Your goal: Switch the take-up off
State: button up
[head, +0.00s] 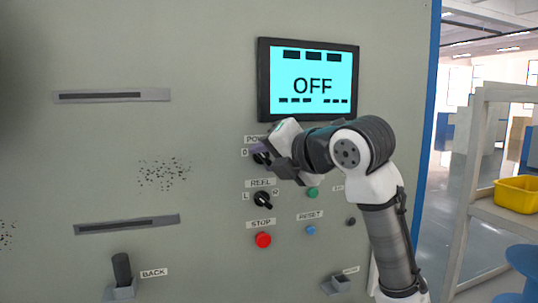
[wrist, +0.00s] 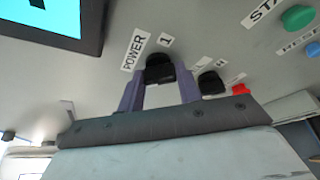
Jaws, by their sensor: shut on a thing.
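The take-up panel is a grey-green cabinet front with a screen (head: 312,78) that reads OFF on cyan. Below the screen is a black rotary knob under a POWER label; the wrist view shows this power knob (wrist: 159,68) with a "1" mark beside its label. My gripper (head: 265,156) is at the power knob, and in the wrist view its two purple fingers (wrist: 160,88) stand on either side of the knob, shut on it. In the head view my gripper hides most of the knob.
Below are the REEL knob (head: 263,200), a red STOP button (head: 263,240), a green button (head: 313,193) and a blue RESET button (head: 311,230). A BACK lever (head: 121,270) juts out at lower left. A shelf with a yellow bin (head: 517,194) stands at right.

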jog(key=shift+n+h, duration=0.4)
jog(key=shift+n, duration=0.1)
jog(key=o, duration=1)
jog(key=b+v, duration=0.3)
jog(key=v, duration=1.1)
jog(key=shift+f, duration=0.1)
